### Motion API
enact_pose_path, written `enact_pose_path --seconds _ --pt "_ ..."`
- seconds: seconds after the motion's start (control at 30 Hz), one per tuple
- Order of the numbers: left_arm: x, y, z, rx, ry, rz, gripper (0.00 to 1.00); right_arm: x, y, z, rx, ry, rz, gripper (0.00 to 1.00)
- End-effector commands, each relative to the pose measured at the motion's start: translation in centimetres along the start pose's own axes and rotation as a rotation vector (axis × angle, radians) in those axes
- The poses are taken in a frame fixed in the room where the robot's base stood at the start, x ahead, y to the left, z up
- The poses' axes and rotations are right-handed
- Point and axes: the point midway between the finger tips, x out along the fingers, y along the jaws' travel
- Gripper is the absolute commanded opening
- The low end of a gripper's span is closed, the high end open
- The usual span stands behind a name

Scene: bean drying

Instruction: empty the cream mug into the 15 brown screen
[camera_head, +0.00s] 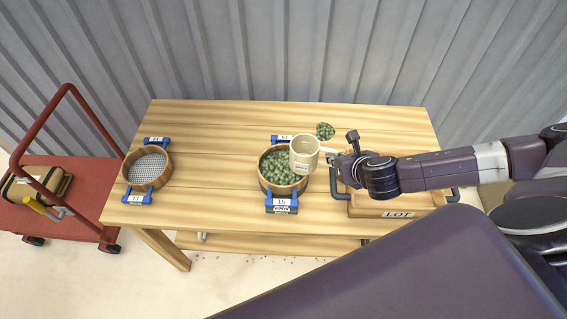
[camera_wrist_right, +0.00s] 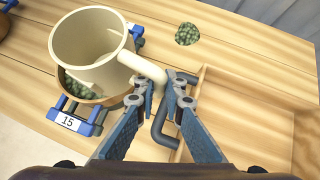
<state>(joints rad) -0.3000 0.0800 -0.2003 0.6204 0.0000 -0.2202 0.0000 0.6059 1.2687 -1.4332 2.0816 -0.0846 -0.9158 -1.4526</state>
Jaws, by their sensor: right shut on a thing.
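The cream mug (camera_head: 304,154) hangs above the right part of the 15 brown screen (camera_head: 264,184). In the right wrist view, the mug (camera_wrist_right: 84,42) shows a bare cream inside, with no beans visible in the part I can see. The screen, labelled 15 on its front blue support (camera_head: 281,201), is heaped with green beans (camera_head: 280,167); the mug hides part of them. My right gripper (camera_head: 336,159) is shut on the mug's handle, to the right of the screen; its fingers (camera_wrist_right: 162,88) also show in the right wrist view. My left gripper is out of view.
A wooden tray marked LOT (camera_head: 398,214) is right of the screen, under my right arm. A small green clump (camera_head: 325,131) lies behind the mug. Another screen (camera_head: 149,168) with empty mesh stands left, near a red cart (camera_head: 85,195). The table between the screens is clear.

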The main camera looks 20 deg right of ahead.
Motion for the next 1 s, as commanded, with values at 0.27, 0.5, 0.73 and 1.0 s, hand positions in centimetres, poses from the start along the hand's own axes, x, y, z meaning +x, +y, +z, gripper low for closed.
enact_pose_path --seconds 0.27,0.5,0.73,1.0 --pt "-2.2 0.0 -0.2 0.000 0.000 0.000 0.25 -3.1 0.6 -0.3 0.000 0.001 0.002 0.00" --pt "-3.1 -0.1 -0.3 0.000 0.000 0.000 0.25 -4.7 1.0 -0.8 0.000 -0.001 0.001 0.00" --pt "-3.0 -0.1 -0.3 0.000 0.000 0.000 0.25 -4.8 1.0 -0.9 0.001 -0.002 0.001 0.00" --pt "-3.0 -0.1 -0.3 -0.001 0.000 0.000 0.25 -4.8 1.0 -0.9 0.001 -0.002 0.001 0.00"
